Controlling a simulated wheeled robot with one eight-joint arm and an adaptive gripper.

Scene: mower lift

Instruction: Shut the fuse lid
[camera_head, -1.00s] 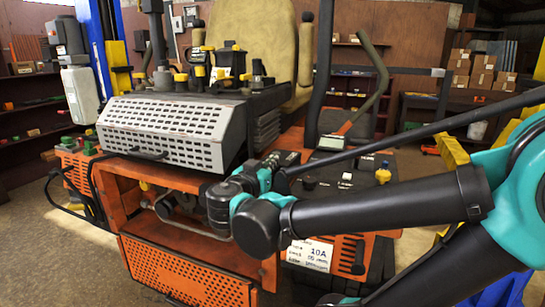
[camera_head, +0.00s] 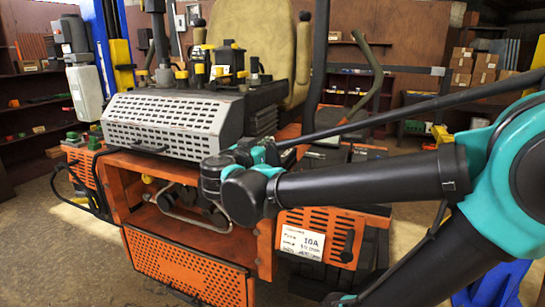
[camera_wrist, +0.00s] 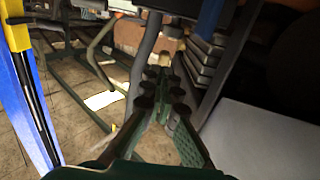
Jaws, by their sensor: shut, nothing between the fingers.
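An orange slotted panel (camera_head: 350,222) with a black knob is at the mower's front right in the head view. A white card (camera_head: 303,241) marked 10A is on its left part. I cannot tell for certain which part is the fuse lid, or how far open it stands. My arm crosses in front of the area above this panel and hides part of it. My gripper (camera_wrist: 164,78) shows in the wrist view with its dark fingers together and nothing between them. In the head view its fingers cannot be made out behind my arm.
The grey perforated cover (camera_head: 165,126) and dark control levers are left of my wrist. A lower orange perforated panel (camera_head: 188,268) is below. A blue and yellow post (camera_wrist: 28,85) stands at left in the wrist view. A smooth grey surface (camera_wrist: 265,140) lies close at right.

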